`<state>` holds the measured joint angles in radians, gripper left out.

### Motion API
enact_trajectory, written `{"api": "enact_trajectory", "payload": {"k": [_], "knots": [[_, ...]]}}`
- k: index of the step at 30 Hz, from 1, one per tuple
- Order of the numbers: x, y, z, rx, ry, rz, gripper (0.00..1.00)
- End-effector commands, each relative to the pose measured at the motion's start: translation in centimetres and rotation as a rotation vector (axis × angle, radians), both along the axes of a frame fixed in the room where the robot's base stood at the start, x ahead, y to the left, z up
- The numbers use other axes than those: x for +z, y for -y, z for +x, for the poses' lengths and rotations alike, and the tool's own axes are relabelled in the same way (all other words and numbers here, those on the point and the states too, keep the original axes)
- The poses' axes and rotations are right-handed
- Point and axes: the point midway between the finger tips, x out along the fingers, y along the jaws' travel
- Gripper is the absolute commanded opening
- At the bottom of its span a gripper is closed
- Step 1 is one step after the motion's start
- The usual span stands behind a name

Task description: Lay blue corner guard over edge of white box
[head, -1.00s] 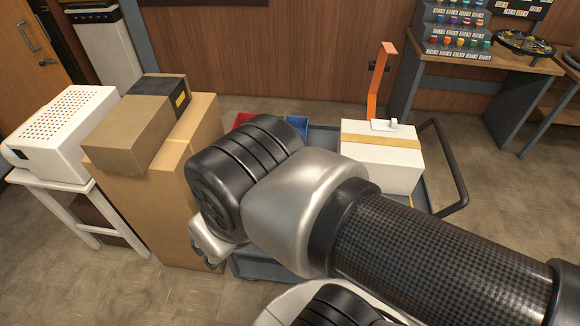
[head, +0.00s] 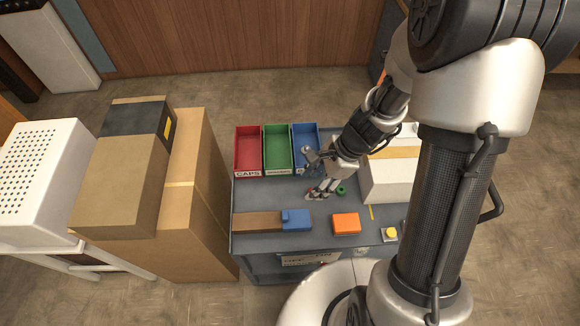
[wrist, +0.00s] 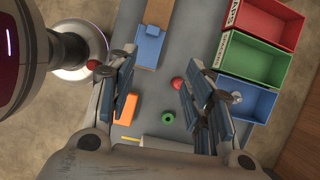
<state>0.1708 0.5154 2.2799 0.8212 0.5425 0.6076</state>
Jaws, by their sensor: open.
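The blue corner guard (head: 296,219) lies on the grey cart top at the end of a brown block (head: 257,223). It also shows at the top of the wrist view (wrist: 149,45), beside the block. The white box (head: 384,184), with a tan band on top, stands at the right of the cart, partly hidden by my arm. My gripper (head: 318,172) is open and empty above the middle of the cart, between the bins and the guard, left of the white box. In the wrist view, my gripper's (wrist: 156,72) two fingers are spread wide.
Red (head: 248,150), green (head: 278,150) and blue (head: 304,136) bins stand at the cart's back. An orange block (head: 346,223), a green ring (head: 341,190), a small red ball (wrist: 178,83) and a yellow button (head: 390,233) are on the cart. Tall cardboard boxes (head: 190,210) stand left.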

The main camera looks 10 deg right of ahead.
Motion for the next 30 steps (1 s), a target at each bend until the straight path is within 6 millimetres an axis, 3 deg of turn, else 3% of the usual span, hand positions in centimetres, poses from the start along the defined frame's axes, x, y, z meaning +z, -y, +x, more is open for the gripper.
{"api": "enact_trajectory", "payload": {"k": [5, 18, 30], "knots": [[-2.2, -0.1, -0.1, -0.068, -0.042, 0.005, 0.47], [-10.8, -3.5, -0.1, -0.066, -0.044, 0.004, 0.47], [-14.1, -5.2, -0.4, -0.065, -0.042, 0.005, 0.47]]}}
